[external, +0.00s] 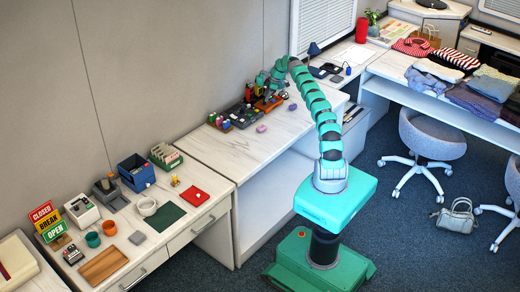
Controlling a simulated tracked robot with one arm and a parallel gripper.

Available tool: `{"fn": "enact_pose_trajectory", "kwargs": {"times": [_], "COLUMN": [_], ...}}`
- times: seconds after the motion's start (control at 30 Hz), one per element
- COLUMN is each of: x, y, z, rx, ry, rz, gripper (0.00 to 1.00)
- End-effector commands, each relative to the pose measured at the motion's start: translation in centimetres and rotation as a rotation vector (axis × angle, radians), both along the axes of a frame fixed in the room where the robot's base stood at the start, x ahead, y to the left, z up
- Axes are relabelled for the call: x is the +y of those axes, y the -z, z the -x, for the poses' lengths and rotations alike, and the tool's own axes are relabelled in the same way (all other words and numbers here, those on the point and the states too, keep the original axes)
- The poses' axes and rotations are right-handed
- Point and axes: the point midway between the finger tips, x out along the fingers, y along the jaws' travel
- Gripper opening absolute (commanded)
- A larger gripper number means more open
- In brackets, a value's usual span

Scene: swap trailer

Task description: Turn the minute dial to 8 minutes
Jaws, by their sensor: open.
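My arm reaches over the back of the white counter (190,145), and my gripper (264,91) hangs at its far end, above a group of small dark devices. An orange-based item (268,104) lies just under it, and a dark panel-like device (240,114) lies to its left. The jaws are open, and I see nothing held between them. The minute dial is too small or hidden to pick out, so its setting and its distance from my fingers cannot be told.
Small coloured items (219,122) and a purple block (261,128) lie on the counter near the devices. The front of the counter is clear. A lower desk at left holds signs (48,221) and a blue box (136,172).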

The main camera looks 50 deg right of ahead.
Motion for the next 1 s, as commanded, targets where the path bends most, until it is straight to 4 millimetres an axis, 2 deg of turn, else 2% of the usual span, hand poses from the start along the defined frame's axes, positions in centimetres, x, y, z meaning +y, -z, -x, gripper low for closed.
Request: {"fn": "enact_pose_trajectory", "kwargs": {"times": [0.1,0.23,0.6,0.63,0.77,0.8,1.0], "x": [0.5,0.8,0.9,0.9,0.9,0.9,0.9], "y": [1.6,2.6,3.0,3.0,3.0,3.0,3.0], "z": [-0.4,-0.7,-0.8,-0.8,-0.8,-0.8,-0.8], "rx": [0.003,0.004,0.002,0.002,0.002,0.002,0.002], "ry": [-0.002,-0.002,-0.001,-0.001,-0.001,-0.001,0.003], "rz": [-0.002,-0.001,-0.001,-0.001,-0.001,-0.001,0.000], "gripper": [0.47,0.47,0.47,0.41,0.05,0.03,0.03]}}
